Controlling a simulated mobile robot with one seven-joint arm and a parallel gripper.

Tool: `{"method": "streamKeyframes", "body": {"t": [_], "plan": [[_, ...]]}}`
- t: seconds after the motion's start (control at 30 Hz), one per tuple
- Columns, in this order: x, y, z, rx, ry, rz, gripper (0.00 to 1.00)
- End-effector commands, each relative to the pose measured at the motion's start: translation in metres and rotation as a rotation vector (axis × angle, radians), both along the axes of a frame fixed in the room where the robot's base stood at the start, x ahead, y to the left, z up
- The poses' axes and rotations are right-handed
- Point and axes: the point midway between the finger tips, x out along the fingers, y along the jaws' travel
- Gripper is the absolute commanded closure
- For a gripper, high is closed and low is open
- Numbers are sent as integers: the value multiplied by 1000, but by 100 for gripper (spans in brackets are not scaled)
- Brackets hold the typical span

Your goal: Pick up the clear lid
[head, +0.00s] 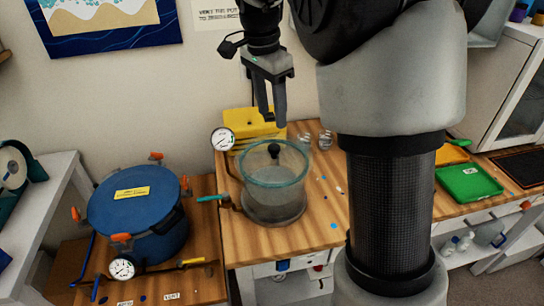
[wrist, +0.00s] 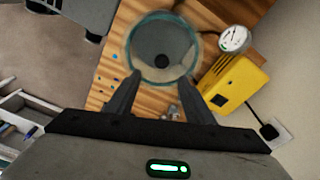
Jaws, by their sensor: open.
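The clear lid (head: 274,152) has a dark round knob and appears to lie on the teal-rimmed clear chamber (head: 274,200) on the wooden bench. I cannot clearly make out the lid's own edge against the chamber. In the wrist view the lid (wrist: 147,48) shows ahead of the fingers, with its knob near the middle. My gripper (head: 272,118) is open and empty, pointing down above the lid with a gap to the knob. In the wrist view my gripper (wrist: 160,77) has its two fingers spread apart, nearer than the chamber.
A yellow box (head: 258,128) stands behind the chamber, with a round gauge (head: 222,139) beside it. A blue pot (head: 140,215) with orange clamps stands at the left. Small clear cups (head: 325,140) and a green tray (head: 469,183) are to the right. Bench space right of the chamber is mostly clear.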

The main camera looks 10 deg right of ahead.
Motion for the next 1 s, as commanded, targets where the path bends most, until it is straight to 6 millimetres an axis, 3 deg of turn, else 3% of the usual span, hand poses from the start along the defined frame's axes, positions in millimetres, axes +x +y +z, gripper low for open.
{"method": "streamKeyframes", "body": {"t": [0.2,0.47,0.7,1.0], "plan": [[1,-4,-40,0,2,1,52],[3,-5,-58,1,1,1,52],[5,-6,-93,0,2,1,52],[6,-7,-102,0,-1,2,52]]}}
